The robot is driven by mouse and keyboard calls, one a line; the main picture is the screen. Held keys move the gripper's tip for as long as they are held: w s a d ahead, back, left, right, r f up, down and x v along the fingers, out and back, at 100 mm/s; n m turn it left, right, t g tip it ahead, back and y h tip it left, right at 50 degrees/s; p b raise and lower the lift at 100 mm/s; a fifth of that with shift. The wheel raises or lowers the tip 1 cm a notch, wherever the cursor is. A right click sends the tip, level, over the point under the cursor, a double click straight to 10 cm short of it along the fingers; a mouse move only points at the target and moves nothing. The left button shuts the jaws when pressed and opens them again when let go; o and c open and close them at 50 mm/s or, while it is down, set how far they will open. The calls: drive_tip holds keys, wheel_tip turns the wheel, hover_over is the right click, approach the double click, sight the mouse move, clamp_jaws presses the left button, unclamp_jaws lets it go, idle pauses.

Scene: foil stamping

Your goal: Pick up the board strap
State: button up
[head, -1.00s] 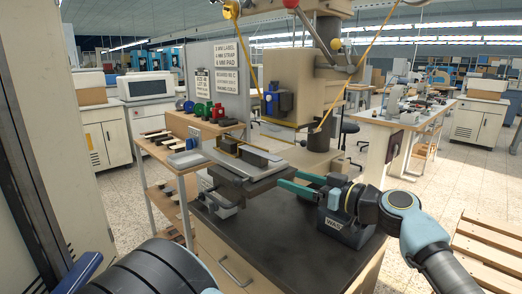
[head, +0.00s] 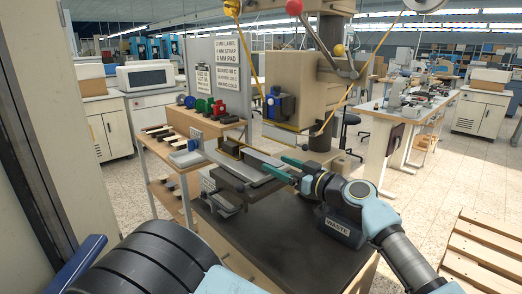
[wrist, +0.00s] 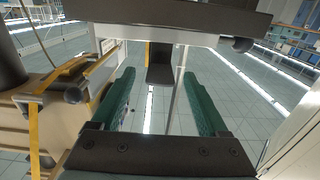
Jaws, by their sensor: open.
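My gripper (head: 273,164) has two green fingers, spread apart with nothing between them. It is at the right end of the press's pale work table (head: 226,161). A dark narrow bar (head: 258,156) with a yellowish edge lies on that table, just beyond the fingertips. I cannot tell for certain whether this is the board strap. In the wrist view a dark block (wrist: 160,66) with a yellow edge shows ahead, between the lines of the open fingers (wrist: 160,85); the fingers look apart from it.
The tan press (head: 308,95) with levers stands behind the work table. A box marked WASTE (head: 341,229) stands on the dark bench top (head: 290,240), under my arm. A wooden rack (head: 165,150) with strips and colored stamps is at left. A pallet (head: 490,250) lies at right.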

drive_tip(key=shift+w+a, duration=0.3)
drive_tip(key=shift+w, duration=0.05)
clamp_jaws()
idle(0.4)
